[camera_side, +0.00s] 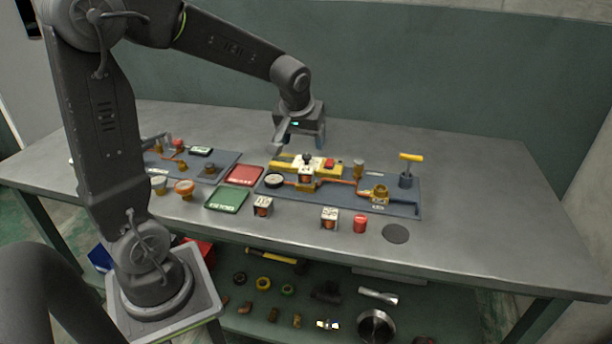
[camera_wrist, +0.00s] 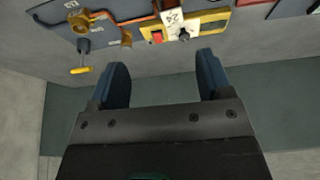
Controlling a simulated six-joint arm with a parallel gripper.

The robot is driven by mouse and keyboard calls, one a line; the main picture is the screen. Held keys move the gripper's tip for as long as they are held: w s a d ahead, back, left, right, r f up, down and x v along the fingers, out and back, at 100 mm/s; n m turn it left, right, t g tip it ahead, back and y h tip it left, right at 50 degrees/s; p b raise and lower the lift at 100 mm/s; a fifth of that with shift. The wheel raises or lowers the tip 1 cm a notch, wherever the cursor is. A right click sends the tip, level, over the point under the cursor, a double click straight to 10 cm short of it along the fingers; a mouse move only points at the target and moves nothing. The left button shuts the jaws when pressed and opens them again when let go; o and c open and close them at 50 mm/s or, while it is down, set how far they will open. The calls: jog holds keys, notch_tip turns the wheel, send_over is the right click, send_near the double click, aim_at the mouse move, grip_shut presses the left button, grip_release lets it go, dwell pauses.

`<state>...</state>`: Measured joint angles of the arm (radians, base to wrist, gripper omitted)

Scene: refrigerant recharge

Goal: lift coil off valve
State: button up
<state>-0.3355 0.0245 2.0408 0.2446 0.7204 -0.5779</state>
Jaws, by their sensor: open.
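The coil (camera_side: 306,178), a small boxy block with a pale label and an orange mark, appears seated on the valve in the orange pipe line of the right-hand blue-grey board (camera_side: 345,200). A dark knob (camera_side: 307,157) shows just above it, by a white plate. The valve body is mostly hidden. In the wrist view, a white labelled part (camera_wrist: 173,18) with a black knob (camera_wrist: 184,35) is at the top; whether it is the coil is unclear. My gripper (camera_side: 298,146) is open and empty, above and behind the board, apart from the coil. Its blue fingers (camera_wrist: 163,66) are spread in the wrist view.
Two similar loose blocks (camera_side: 263,206) (camera_side: 330,218) and a red cylinder (camera_side: 360,224) stand at the front. A red tray (camera_side: 244,176) and green tray (camera_side: 227,200) lie left. The table's right side is clear.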

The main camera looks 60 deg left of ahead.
aim_at(306, 170)
jog(key=shift+n+g, duration=0.3)
jog(key=shift+n, duration=0.5)
jog(key=w+a+f, duration=0.1)
jog(key=a+f, duration=0.1)
jog(key=f, duration=0.1)
jog(key=w+a+f, duration=0.1)
jog(key=a+f, duration=0.1)
jog(key=f, duration=0.2)
jog(key=w+a+f, duration=0.2)
jog(key=f, duration=0.1)
jog(key=shift+a+f, duration=0.15)
jog(key=shift+f, duration=0.05)
jog(key=shift+x, duration=2.9)
jog(key=shift+c, duration=0.3)
jog(key=c, duration=1)
jog(key=shift+r, duration=0.15)
